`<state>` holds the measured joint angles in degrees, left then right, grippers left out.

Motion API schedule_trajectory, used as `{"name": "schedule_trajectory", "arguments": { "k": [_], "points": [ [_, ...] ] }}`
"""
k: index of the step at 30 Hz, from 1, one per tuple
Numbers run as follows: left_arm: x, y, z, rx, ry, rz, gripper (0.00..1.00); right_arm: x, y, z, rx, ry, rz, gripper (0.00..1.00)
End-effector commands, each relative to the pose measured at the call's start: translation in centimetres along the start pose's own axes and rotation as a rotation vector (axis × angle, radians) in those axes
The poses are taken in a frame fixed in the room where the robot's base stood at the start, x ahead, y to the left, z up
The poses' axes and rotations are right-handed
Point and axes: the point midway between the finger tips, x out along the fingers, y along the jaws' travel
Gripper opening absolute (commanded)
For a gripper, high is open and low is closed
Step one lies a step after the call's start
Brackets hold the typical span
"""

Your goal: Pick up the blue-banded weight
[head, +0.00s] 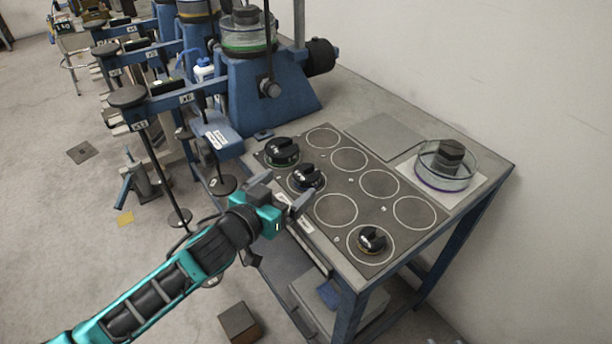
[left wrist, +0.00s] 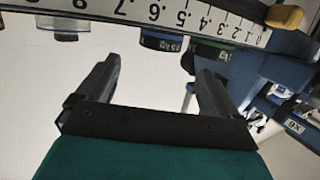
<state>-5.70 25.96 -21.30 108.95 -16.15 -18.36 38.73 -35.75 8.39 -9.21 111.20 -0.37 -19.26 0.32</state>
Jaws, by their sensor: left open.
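The blue-banded weight (head: 307,177) is a black knobbed disc standing in a marked circle near the left edge of the grey table. In the left wrist view it shows as a dark disc with a blue band (left wrist: 162,41), partly cut off by a ruler. My left gripper (head: 281,193) is open and empty, at the table's left edge just left of and nearer than this weight. The left wrist view shows its two fingers (left wrist: 158,72) spread, with the weight beyond the gap. They look apart from it. My right gripper is not in view.
A green-banded weight (head: 282,151) stands close behind the blue one. An orange-banded weight (head: 372,239) stands at the front. A glass dish (head: 444,170) holds a dark weight at right. Blue lever stands (head: 270,95) rise behind. A numbered ruler (left wrist: 190,17) crosses the wrist view. Several circles are empty.

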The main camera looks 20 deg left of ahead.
Motion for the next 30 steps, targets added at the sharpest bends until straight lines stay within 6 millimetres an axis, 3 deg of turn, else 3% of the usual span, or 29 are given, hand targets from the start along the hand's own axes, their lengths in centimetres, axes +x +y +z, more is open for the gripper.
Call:
{"name": "schedule_trajectory", "arguments": {
  "k": [10, 19, 28, 30],
  "points": [
    [2.6, 0.0, 0.2, -0.001, 0.000, -0.001, 0.94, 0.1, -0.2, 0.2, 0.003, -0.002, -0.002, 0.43],
    [6.5, 0.1, 0.7, 0.000, 0.000, 0.000, 0.94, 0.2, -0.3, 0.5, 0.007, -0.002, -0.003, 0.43],
    [6.9, 0.1, 0.7, 0.000, -0.001, 0.000, 0.94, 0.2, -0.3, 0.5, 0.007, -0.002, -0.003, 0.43],
    [6.9, 0.1, 0.7, 0.000, -0.002, 0.000, 0.90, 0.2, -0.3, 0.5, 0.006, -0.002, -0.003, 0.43]
  ]
}}
